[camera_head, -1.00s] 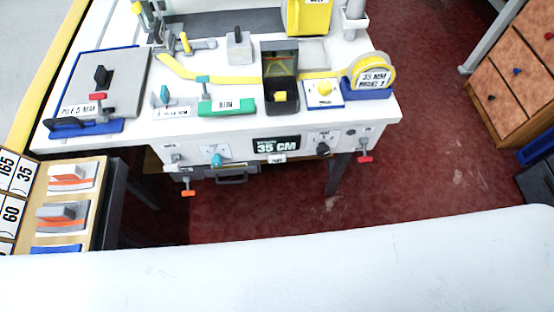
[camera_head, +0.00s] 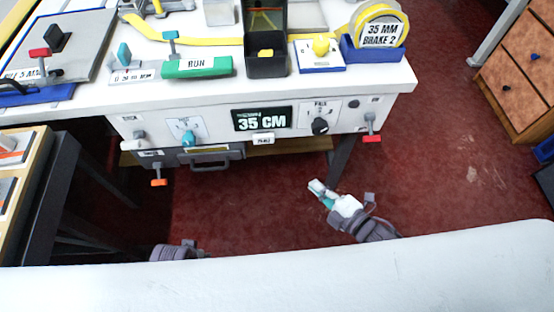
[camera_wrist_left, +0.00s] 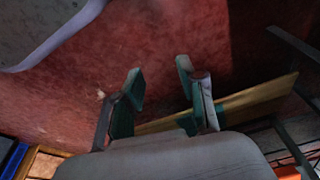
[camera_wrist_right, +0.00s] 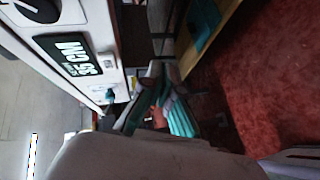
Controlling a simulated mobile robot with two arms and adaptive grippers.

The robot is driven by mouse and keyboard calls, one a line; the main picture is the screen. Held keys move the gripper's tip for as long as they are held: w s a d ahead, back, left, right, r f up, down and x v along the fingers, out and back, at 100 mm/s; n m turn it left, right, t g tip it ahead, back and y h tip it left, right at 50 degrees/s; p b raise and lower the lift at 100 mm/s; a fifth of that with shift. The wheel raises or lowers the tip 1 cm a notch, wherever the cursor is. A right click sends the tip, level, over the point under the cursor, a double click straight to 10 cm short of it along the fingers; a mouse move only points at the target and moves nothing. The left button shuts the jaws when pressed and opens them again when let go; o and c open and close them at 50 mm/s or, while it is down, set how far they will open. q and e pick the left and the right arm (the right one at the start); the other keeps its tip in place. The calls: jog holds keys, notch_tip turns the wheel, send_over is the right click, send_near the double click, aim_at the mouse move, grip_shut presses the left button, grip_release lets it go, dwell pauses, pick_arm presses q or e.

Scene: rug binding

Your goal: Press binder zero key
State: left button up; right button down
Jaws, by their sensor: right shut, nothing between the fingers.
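The binder is a white bench machine whose front panel (camera_head: 210,122) carries a black display (camera_head: 262,119) reading 35 CM. A small white key (camera_head: 263,139) with lettering too small to read sits just below the display. The display also shows in the right wrist view (camera_wrist_right: 75,58). My right gripper (camera_head: 317,188) is shut and empty, in front of and below the panel, right of the key and apart from it. My left arm shows only at the bottom of the head view; in the left wrist view my left gripper (camera_wrist_left: 155,95) is open and empty over the floor.
A teal knob (camera_head: 188,138) and a dark drawer handle (camera_head: 210,157) are at left. A green RUN bar (camera_head: 197,67) lies on top. Red floor (camera_head: 250,210) is open in front.

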pick_arm(q)
jog(key=r, duration=0.1)
jog(key=r+b, duration=0.1)
jog(key=w+r+b, duration=0.1)
jog(key=r, duration=0.1)
jog(key=shift+d, duration=0.4)
pick_arm(e)
jog(key=s+a+r+n+y, duration=0.2)
jog(key=a+r+n+y, duration=0.2)
jog(key=r, duration=0.3)
jog(key=shift+s+a+r+n, duration=0.2)
jog(key=shift+s+a+n, duration=0.05)
jog(key=shift+n, duration=0.35)
jog(key=b, duration=0.1)
send_near(259, 141)
jog(key=a, duration=0.4)
jog(key=w, duration=0.3)
jog(key=shift+w+a, duration=0.1)
jog(key=shift+w, duration=0.05)
pick_arm(q)
jog(key=shift+t, duration=0.3)
jog(key=shift+w+v, duration=0.15)
jog(key=shift+v, duration=0.85)
jog(key=shift+w+v, duration=0.15)
jog(key=shift+v, duration=0.9)
pick_arm(e)
jog(key=shift+w, duration=0.5)
pick_arm(q)
jog(key=shift+r, duration=0.15)
